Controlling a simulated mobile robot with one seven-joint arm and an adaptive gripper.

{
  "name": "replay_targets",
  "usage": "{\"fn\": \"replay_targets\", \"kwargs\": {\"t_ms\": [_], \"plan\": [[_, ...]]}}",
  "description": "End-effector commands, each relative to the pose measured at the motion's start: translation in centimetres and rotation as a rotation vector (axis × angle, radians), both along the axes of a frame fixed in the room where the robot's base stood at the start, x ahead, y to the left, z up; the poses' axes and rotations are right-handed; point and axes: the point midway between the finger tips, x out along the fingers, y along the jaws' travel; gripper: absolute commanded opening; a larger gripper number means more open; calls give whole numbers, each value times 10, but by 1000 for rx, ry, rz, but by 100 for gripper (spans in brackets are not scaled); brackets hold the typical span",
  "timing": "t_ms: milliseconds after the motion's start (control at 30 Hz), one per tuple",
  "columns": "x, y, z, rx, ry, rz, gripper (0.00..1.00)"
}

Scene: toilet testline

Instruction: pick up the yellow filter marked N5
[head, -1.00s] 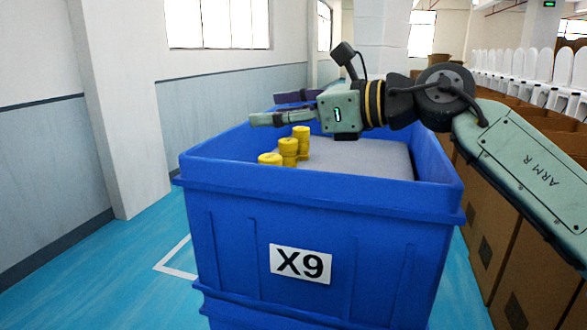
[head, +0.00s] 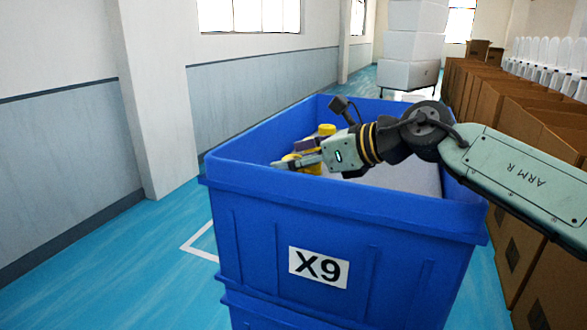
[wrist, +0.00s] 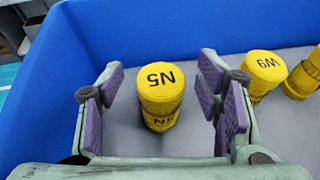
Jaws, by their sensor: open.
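The yellow filter marked N5 (wrist: 161,92) stands upright on the grey floor of the blue crate, its mark showing on the top and side. My gripper (wrist: 161,82) is open, with purple-padded fingers to the left and right of this filter. Gaps show between the pads and the filter. In the head view my gripper (head: 296,157) is level with the crate's rim, over its left part, and partly hides the yellow filters there. I cannot read their marks in that view.
A yellow filter marked W9 (wrist: 262,70) stands just right of my right finger, with another yellow filter (wrist: 305,75) beyond it. The blue crate's wall (wrist: 75,60) is close on the left. The crate (head: 390,235) bears an X9 label. Cardboard boxes (head: 520,150) line the right.

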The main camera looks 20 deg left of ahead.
Motion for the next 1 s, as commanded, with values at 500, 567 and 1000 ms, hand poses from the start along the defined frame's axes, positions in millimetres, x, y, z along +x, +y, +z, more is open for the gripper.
{"fn": "replay_targets", "kwargs": {"t_ms": [500,567,1000], "plan": [[2,6,-4,1,-1,-2,46],[2,6,-4,1,-1,-2,42],[2,6,-3,1,-1,-2,13]]}}
